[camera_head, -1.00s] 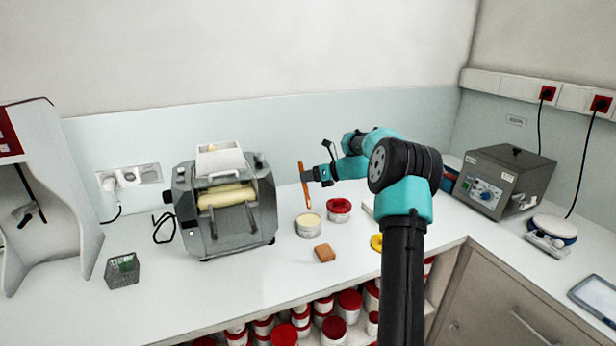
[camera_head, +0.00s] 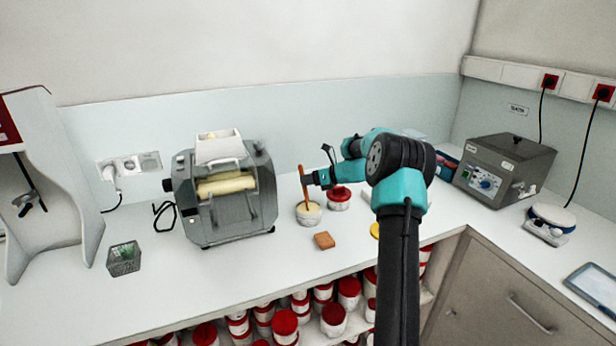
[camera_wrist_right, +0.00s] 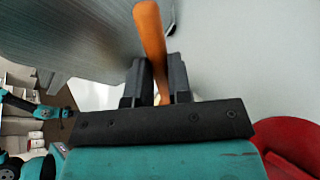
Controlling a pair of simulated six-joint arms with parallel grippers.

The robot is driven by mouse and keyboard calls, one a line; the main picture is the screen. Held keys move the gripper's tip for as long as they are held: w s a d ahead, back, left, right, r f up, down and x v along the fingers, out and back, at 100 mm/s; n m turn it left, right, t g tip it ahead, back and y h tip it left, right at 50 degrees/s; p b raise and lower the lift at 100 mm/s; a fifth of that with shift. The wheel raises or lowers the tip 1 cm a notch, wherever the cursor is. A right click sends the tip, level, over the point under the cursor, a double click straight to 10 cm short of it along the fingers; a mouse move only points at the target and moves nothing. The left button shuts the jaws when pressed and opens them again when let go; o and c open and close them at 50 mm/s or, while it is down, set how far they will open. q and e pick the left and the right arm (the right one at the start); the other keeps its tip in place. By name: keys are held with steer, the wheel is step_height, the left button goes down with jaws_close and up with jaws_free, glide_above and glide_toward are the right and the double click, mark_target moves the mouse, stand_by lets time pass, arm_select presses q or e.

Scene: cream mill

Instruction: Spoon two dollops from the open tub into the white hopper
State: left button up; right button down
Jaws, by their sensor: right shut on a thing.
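My right gripper (camera_head: 309,180) is shut on an orange-brown wooden spoon (camera_head: 302,178), held near upright. In the right wrist view the spoon's handle (camera_wrist_right: 151,40) stands between the two fingers (camera_wrist_right: 157,84). The spoon's lower end is down in the open tub (camera_head: 309,222) of cream, so its tip is hidden. The white hopper (camera_head: 220,152) sits on top of the grey roller mill (camera_head: 225,200), left of the tub. A little pale yellow material shows at the hopper's back edge. My left gripper is not in view.
A yellow lid (camera_head: 375,230) is partly behind my right arm. A wire basket (camera_head: 124,262) stands at left. The counter front is clear.

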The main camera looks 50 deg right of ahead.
steer(key=shift+f, duration=0.4)
steer(key=shift+r, duration=2.85)
steer(key=shift+s, duration=0.1)
